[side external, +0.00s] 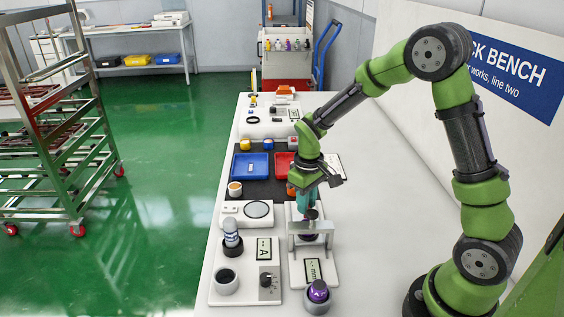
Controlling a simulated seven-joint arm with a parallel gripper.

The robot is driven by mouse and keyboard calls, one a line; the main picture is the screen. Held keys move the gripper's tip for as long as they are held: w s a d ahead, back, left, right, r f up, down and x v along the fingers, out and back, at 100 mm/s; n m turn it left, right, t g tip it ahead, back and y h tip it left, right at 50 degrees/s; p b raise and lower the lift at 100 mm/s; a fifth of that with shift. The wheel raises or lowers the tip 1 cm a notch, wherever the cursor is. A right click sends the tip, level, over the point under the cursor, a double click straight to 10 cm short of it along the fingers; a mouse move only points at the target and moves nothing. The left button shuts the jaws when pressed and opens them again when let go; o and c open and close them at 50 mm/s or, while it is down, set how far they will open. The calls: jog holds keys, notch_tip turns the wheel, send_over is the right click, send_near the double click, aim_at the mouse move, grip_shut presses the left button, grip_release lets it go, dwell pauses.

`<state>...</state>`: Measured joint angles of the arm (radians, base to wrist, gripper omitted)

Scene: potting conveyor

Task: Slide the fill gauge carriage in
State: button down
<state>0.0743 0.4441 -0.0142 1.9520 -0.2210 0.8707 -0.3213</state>
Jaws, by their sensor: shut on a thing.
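The fill gauge (325,274) is a white plate with a small display reading "mm" near the bench's front. A grey bridge-shaped frame (311,228) stands across its far part; I take this to be the gauge carriage or its guide, but cannot tell which. A dark purplish knob (311,215) shows at the frame. My gripper (308,207), with teal fingers, points down from above and is shut on this knob. The fingertips are small here and partly merge with the knob. A grey cup (318,302) with a purple ball-like top (318,290) stands at the plate's near end.
A wall board stands right.

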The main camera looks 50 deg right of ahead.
jog(key=s+a, duration=0.2)
jog(key=a, duration=0.1)
jog(key=shift+s, duration=0.4)
jog(key=c, duration=1)
grip_release()
jog(key=shift+d+r, duration=0.1)
jog(key=shift+r, duration=0.05)
jog(key=shift+r, duration=0.3)
notch_tip(320, 180, up, 16)
